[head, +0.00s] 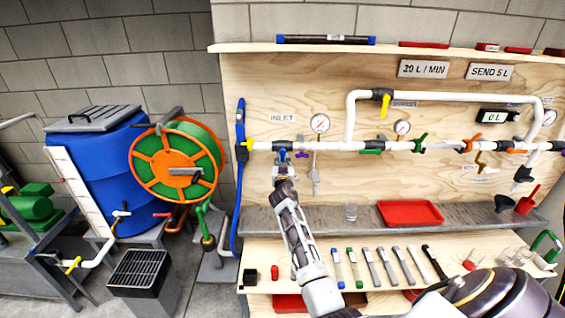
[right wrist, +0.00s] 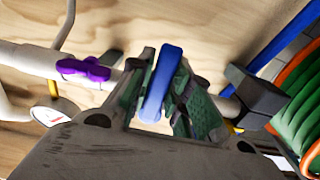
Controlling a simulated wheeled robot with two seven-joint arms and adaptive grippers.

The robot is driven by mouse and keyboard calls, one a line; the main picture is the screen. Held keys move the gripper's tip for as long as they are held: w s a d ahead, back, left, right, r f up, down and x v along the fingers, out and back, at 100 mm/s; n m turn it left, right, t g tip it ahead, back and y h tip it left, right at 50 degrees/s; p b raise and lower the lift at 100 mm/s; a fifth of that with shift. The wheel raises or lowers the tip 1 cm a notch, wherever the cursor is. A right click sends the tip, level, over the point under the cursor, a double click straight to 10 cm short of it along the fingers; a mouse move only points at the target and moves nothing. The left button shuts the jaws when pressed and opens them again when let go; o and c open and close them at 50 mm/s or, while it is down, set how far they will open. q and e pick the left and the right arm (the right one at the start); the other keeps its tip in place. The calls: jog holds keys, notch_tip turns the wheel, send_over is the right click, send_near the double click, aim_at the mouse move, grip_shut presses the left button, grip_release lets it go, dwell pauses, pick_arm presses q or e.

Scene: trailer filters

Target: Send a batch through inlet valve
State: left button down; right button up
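The white inlet pipe (head: 266,146) runs across the wooden panel beside the INLET label (head: 282,118). A blue valve lever (right wrist: 163,82) sits on it. My right gripper (head: 284,168) is up at this pipe, just below the label, and mostly covers the lever in the head view. In the right wrist view the green-padded fingers (right wrist: 165,98) stand close on both sides of the blue lever and appear shut on it. A purple handle (right wrist: 82,69) is on the same pipe beside the gripper. My left gripper is not in view.
The display (head: 497,116) reads 0 L; signs read 20 L/MIN (head: 423,69) and SEND 5 L (head: 489,71).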

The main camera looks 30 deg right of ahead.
jog(key=shift+c, duration=1.3)
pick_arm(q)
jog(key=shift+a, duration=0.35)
pick_arm(e)
grip_shut()
jog(key=shift+d, duration=0.1)
jog(key=shift+s+d+r+n, duration=0.1)
jog(key=shift+d+n, duration=0.05)
jog(key=shift+n, duration=0.4)
jog(key=shift+s+d+n, duration=0.1)
jog(key=shift+n, duration=0.45)
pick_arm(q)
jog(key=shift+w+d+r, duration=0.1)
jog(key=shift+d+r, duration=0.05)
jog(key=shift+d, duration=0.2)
pick_arm(e)
jog(key=shift+s+d+r+n, duration=0.15)
jog(key=shift+d+n, duration=0.1)
jog(key=shift+n, duration=0.65)
jog(key=shift+s+d+n, duration=0.15)
jog(key=shift+d+n, duration=0.05)
jog(key=shift+n, duration=0.7)
